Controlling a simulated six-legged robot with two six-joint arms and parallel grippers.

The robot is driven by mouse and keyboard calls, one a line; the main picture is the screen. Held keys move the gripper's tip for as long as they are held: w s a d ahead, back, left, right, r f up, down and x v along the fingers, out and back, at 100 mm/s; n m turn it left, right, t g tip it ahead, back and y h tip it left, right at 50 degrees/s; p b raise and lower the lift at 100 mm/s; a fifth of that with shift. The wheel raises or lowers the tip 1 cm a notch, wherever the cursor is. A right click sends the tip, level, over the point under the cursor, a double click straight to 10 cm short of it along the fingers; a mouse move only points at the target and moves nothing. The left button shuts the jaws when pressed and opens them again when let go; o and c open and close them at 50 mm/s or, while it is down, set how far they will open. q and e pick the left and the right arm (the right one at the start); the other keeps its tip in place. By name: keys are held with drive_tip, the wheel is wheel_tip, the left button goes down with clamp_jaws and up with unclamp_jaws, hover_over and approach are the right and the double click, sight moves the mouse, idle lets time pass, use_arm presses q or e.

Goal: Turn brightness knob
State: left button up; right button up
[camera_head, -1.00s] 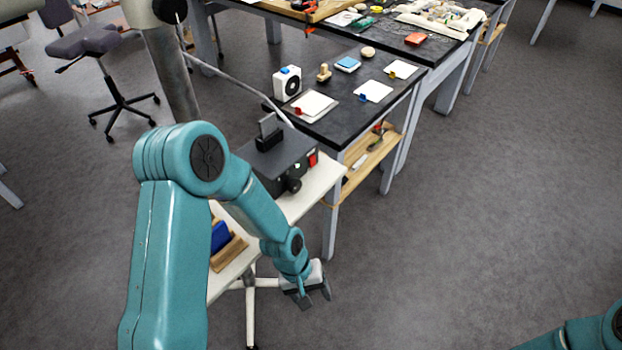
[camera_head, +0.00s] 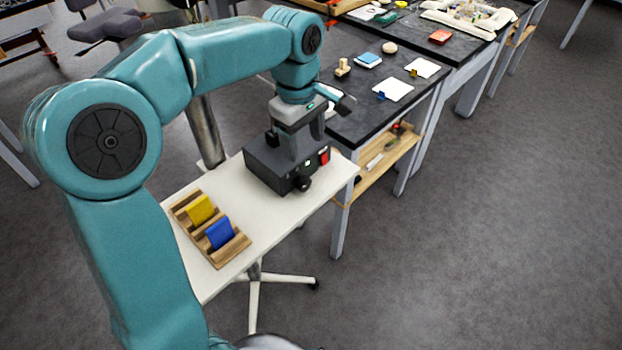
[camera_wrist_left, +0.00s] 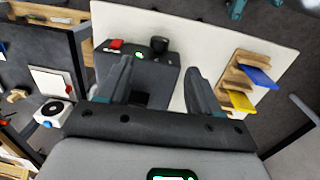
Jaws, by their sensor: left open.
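A dark box-shaped device (camera_head: 262,172) stands on a white table. A round black knob (camera_head: 303,184) sticks out of its front face, beside a red switch (camera_head: 324,157). In the left wrist view the knob (camera_wrist_left: 159,45) lies beyond the fingertips, at the box's far edge, with the red switch (camera_wrist_left: 115,44) left of it. My left gripper (camera_head: 303,140) points down over the box top, open, apart from the knob. In the wrist view its fingers (camera_wrist_left: 158,70) are spread, and a dark upright part of the box shows between them. My right gripper is out of view.
A wooden rack (camera_head: 238,246) with a yellow card (camera_head: 200,210) and a blue card (camera_head: 220,233) lies on the white table (camera_head: 281,219). A black bench (camera_head: 352,124) with small objects stands behind to the right. The table front is clear.

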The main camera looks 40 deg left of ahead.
sight(304, 180)
use_arm(q)
drive_tip(key=shift+n, duration=0.4)
drive_tip(key=f, duration=0.9)
drive_tip(key=a+f, duration=0.1)
drive_tip(key=f, duration=0.3)
drive_tip(key=shift+w+f, duration=0.25)
drive_tip(key=shift+w, duration=0.15)
drive_tip(key=shift+w+f, duration=0.15)
drive_tip(key=shift+f, duration=0.1)
drive_tip(key=shift+c, duration=0.3)
